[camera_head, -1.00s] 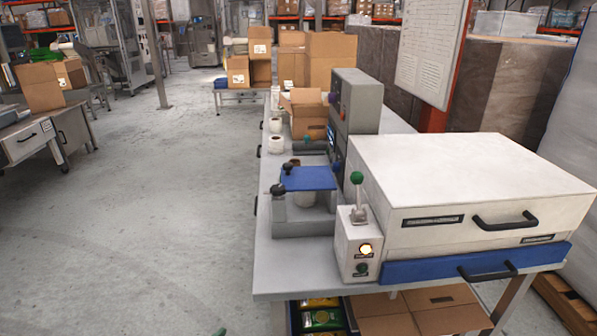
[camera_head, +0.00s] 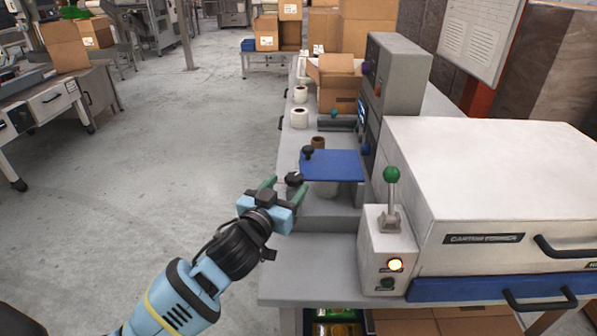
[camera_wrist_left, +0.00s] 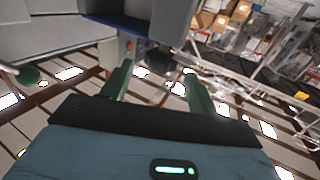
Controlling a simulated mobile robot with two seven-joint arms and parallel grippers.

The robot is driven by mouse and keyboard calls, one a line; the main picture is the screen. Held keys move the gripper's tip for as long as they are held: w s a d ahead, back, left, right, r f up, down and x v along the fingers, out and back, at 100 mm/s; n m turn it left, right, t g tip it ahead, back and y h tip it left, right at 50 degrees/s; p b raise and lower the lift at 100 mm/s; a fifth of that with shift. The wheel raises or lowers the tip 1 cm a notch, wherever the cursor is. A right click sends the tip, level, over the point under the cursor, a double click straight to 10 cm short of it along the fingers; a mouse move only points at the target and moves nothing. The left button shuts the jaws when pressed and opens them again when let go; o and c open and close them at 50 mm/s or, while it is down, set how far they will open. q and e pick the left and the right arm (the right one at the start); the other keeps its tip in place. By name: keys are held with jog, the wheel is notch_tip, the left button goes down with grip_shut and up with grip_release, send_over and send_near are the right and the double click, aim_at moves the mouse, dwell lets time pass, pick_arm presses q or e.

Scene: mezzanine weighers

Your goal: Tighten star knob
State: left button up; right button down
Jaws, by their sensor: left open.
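A black star knob (camera_head: 294,179) sits on the left side of a grey bench device with a blue plate (camera_head: 333,166). A second black knob (camera_head: 307,152) stands at the plate's far left corner. My left gripper (camera_head: 284,187) is open, its green fingers pointing at the nearer knob. The knob shows at the gap between the fingertips; I cannot tell whether they touch it. In the left wrist view the open fingers (camera_wrist_left: 158,82) have dark round shapes between and beyond them, partly blurred. My right gripper is not in view.
A white carton machine (camera_head: 500,170) with a green-ball lever (camera_head: 391,190) stands right on the grey bench (camera_head: 315,265). A grey control box (camera_head: 395,75), white rolls (camera_head: 299,117) and a cardboard box (camera_head: 338,85) are behind.

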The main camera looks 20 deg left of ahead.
aim_at(298, 172)
pick_arm(q)
jog(key=w, duration=0.4)
jog(key=w+d, duration=0.1)
jog(key=w, duration=0.1)
jog(key=shift+w, duration=0.2)
